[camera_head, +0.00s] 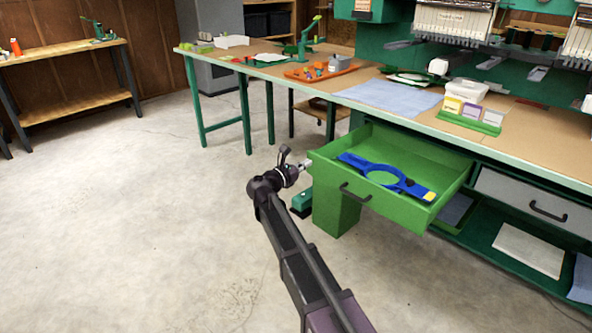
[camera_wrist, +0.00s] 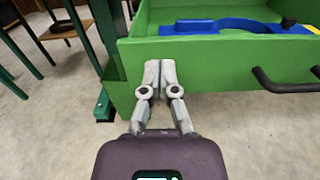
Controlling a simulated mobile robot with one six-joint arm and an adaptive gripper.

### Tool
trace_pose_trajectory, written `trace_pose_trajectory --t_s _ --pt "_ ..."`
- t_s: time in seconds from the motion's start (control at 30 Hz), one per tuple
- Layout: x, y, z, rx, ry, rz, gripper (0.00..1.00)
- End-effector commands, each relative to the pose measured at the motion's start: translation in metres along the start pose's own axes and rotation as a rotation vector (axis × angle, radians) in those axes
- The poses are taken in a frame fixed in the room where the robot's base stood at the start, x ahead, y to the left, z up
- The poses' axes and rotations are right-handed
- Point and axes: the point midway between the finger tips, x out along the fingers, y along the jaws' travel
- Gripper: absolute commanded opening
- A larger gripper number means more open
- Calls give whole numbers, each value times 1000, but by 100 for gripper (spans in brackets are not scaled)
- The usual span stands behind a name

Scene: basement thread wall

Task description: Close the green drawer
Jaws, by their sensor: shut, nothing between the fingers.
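The green drawer (camera_head: 388,207) is pulled out from under the workbench in the head view. A blue tool with a round opening (camera_head: 385,178) lies inside it. Its dark handle (camera_head: 355,193) is on the front panel. My gripper (camera_head: 307,164) is at the left end of the drawer front. In the wrist view, my gripper (camera_wrist: 160,66) has its fingers together, empty, in front of the left part of the green drawer front (camera_wrist: 215,68). The handle (camera_wrist: 285,84) is to the right of the fingers. I cannot tell whether the fingertips touch the panel.
The workbench (camera_head: 400,105) carries a blue cloth, an orange tray (camera_head: 320,71) and a green rack with labelled boxes. A closed grey drawer (camera_head: 530,202) is to the right. The concrete floor at left is clear.

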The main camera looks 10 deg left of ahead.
Motion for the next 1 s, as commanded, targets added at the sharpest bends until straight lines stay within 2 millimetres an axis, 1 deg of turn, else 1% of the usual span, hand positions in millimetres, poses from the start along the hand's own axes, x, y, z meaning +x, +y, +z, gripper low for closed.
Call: trace_pose_trajectory --t_s 0.03,0.1,0.3,0.43,0.77,1.0 --pt "8 1 0 0 0 -2 0" --pt "16 0 0 0 0 -1 0" --pt "30 0 0 0 0 -1 0" --pt "33 0 0 0 0 0 0" --pt "33 0 0 0 0 0 0" --pt "34 4 0 0 0 7 0"
